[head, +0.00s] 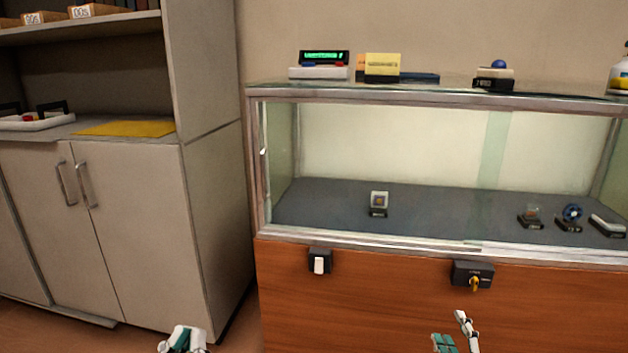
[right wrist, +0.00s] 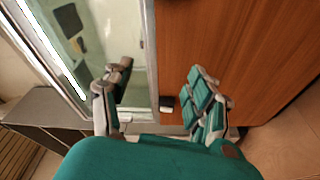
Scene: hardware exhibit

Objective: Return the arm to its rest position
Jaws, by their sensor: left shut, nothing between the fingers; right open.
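My left gripper (head: 183,341) shows at the bottom edge of the head view, in front of the gap between the cabinet and the display case. It is shut and empty. My right gripper (head: 456,331) shows low at the right, in front of the case's wooden base and below the key lock. It is open, and in the right wrist view its two fingers (right wrist: 158,82) stand apart with nothing held between them. Most of both arms is out of view.
The glass display case (head: 370,243) on its wooden base (head: 370,300) holds several small exhibits. A white switch (head: 319,264) and a lock with a yellow key (head: 474,281) are on its front. A grey cabinet (head: 130,220) stands left. Floor shows bottom left.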

